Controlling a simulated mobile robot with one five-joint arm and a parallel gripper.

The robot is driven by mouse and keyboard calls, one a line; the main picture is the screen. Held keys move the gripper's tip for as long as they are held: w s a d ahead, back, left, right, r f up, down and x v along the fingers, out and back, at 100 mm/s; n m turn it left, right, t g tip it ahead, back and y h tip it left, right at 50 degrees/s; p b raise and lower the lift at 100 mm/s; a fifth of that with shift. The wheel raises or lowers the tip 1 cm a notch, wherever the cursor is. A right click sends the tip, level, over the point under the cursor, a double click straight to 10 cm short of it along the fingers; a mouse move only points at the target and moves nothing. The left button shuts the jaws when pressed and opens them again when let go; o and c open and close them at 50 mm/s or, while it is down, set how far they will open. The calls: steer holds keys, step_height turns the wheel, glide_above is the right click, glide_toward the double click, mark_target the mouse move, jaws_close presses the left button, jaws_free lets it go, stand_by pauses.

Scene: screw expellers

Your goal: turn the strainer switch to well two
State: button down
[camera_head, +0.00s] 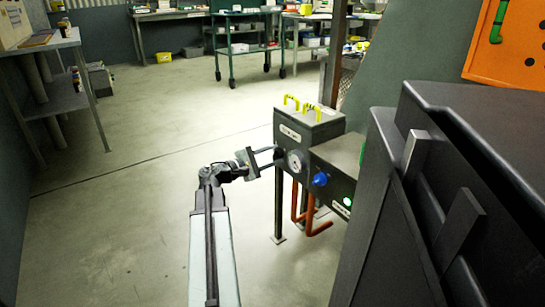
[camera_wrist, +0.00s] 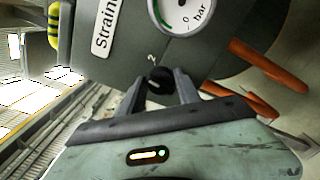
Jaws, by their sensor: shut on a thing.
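The strainer box (camera_head: 318,131) is a dark grey cabinet on legs with yellow handles on top. Its "Strainer" label (camera_wrist: 107,27) shows tilted in the wrist view. The strainer switch (camera_wrist: 160,76) is a small round black knob on the front face, just below a printed "2" (camera_wrist: 152,58). My gripper (camera_wrist: 160,90) has a finger on each side of the knob and is shut on it. In the head view my gripper (camera_head: 272,157) reaches the box's front from the left. The fingers partly hide the knob, and its exact pointing direction is unclear.
A pressure gauge (camera_head: 295,161) sits beside the switch. A blue knob (camera_head: 320,179) and a lit green button (camera_head: 347,201) are on the adjoining box. Orange pipes (camera_head: 318,221) hang below. A large dark machine (camera_head: 470,190) stands at right.

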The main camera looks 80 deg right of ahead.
steer(key=shift+r, duration=0.1)
steer(key=c, duration=0.9)
jaws_free()
steer(key=v, duration=0.7)
steer(key=shift+w+a, duration=0.25)
steer(key=shift+w, duration=0.05)
